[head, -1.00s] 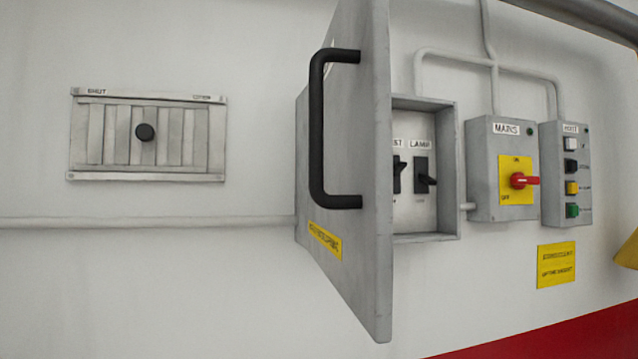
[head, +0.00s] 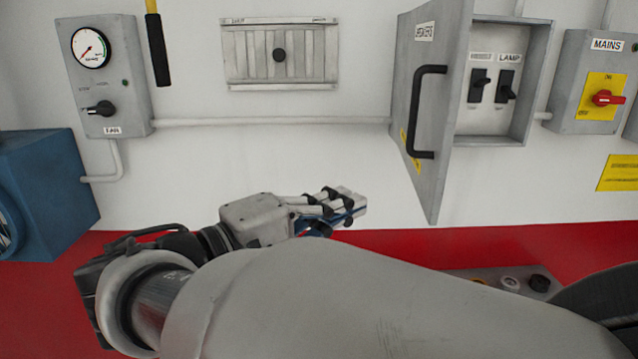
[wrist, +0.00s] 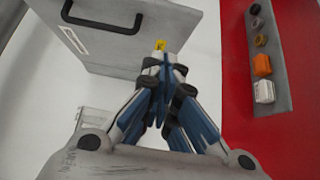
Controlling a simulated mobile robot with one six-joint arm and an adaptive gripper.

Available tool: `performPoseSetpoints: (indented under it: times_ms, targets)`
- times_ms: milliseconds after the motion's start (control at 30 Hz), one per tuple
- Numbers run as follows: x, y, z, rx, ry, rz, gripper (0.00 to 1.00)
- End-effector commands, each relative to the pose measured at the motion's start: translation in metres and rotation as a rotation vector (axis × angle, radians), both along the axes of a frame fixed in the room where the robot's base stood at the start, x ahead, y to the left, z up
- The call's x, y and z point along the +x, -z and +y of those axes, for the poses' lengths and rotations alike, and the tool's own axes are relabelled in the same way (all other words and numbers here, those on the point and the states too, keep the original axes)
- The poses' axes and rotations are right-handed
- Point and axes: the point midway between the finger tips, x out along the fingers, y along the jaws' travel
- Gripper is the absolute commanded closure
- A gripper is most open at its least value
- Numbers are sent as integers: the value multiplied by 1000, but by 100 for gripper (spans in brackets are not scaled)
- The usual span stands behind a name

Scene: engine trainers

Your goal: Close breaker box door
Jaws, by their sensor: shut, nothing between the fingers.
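The breaker box (head: 540,85) is on the wall at the upper right of the head view. Its grey door (head: 452,110) is hinged on the left and stands open, swung out from the wall, with a black handle (head: 426,112) on its outer face. Two black switches show inside the box. My gripper (head: 360,203) is shut and empty, to the left of the door and lower in the picture. In the wrist view, my gripper (wrist: 163,55) points towards the door's edge (wrist: 130,70), and the handle (wrist: 85,22) shows at the upper left. I cannot tell whether it touches the door.
The MAINS box (head: 590,80) with its red switch is right of the breaker box. A vent panel (head: 280,53), a gauge box (head: 105,75) and a blue unit (head: 45,190) are to the left. A button panel (wrist: 262,55) shows in the wrist view.

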Motion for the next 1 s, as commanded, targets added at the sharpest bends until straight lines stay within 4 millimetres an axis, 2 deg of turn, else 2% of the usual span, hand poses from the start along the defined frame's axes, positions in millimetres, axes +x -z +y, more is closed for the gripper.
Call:
performPoseSetpoints:
  times_ms: [100,333,500,700,1000]
  targets:
    - [15,-2,-23,1,6,0,100]
    - [45,-2,-61,0,6,2,100]
    - [41,-2,-86,0,3,3,100]
    - [39,0,-97,1,1,2,100]
    - [39,0,-98,1,0,2,100]
